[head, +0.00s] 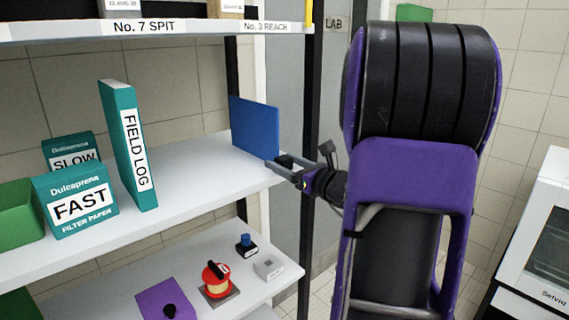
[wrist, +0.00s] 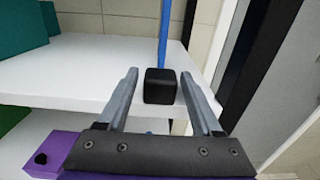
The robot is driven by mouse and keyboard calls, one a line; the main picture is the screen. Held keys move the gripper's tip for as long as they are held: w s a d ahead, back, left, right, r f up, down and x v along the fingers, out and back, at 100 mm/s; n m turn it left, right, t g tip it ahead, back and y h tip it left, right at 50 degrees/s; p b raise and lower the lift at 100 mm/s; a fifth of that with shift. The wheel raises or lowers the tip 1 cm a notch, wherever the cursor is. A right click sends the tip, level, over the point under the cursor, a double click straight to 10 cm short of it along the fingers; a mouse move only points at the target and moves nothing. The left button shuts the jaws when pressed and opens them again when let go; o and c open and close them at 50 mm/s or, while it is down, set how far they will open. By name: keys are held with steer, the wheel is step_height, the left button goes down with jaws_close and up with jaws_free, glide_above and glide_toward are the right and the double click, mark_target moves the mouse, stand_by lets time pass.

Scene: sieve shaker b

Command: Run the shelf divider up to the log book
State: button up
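The shelf divider is an upright blue panel (head: 254,127) at the right end of the middle white shelf; in the wrist view it shows edge-on as a thin blue strip (wrist: 163,35). A black block (wrist: 160,86) sits at its near edge and looks like its grip. My gripper (head: 284,166) is at the shelf's front edge by the divider. In the wrist view its fingers (wrist: 159,75) are open on either side of the block, with a gap at each side. The log book, a teal binder marked FIELD LOG (head: 127,145), stands upright to the left, well apart from the divider.
Teal filter paper boxes marked FAST (head: 78,204) and SLOW (head: 70,153) stand left of the log book, beside a green bin (head: 18,212). The shelf (head: 195,175) between log book and divider is clear. A dark post (head: 312,100) stands right of the divider.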

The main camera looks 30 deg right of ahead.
jaws_close()
stand_by(1.2)
